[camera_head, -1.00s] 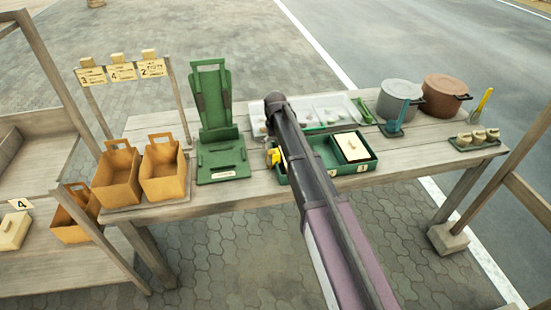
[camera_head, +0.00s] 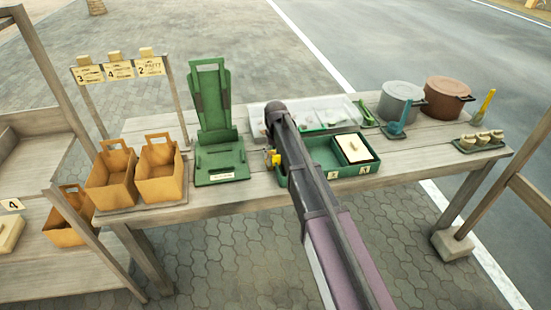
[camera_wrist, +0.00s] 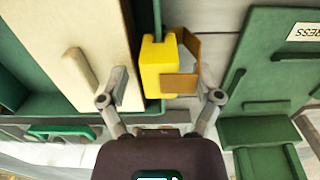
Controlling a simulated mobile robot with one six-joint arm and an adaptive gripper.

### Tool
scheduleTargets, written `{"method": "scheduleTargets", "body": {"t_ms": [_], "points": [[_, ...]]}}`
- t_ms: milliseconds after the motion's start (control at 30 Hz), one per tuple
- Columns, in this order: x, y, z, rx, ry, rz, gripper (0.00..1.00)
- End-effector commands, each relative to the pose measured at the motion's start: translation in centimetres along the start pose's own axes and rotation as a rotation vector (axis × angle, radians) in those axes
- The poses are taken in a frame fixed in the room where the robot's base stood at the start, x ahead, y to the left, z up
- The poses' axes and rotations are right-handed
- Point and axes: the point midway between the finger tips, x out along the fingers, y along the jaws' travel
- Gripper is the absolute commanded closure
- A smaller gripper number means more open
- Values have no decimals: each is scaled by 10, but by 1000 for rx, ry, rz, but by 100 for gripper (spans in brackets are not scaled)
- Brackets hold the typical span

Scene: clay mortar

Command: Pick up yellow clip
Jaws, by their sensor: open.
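The yellow clip (camera_wrist: 153,66) is a small block with a notched top, in the middle of the wrist view. A brown-orange piece (camera_wrist: 181,83) sits against its right side. The clip stands on the grey planks between the green tray and the green press. My gripper (camera_wrist: 163,82) is open, with one finger on each side of the clip in the picture; I cannot tell whether either touches it. In the head view a small yellow patch (camera_head: 273,158) shows at the tray's left end, beside my arm, which hides most of the gripper.
The green tray (camera_head: 318,148) with a cream-lidded box (camera_head: 355,148) lies right of the clip in the head view. The green press (camera_head: 220,160) stands to the left, close by. Orange baskets (camera_head: 160,175), a grey pot (camera_head: 401,100) and a brown pot (camera_head: 446,97) share the table.

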Motion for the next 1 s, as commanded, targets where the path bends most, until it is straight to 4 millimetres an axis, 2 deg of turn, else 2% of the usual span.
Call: {"method": "scheduleTargets", "body": {"t_ms": [200,233,467,1000], "points": [[0,0,0,0,0,0,17],[0,0,0,0,0,0,20],[0,0,0,0,0,0,88],[-3,-1,0,-1,0,0,91]]}}
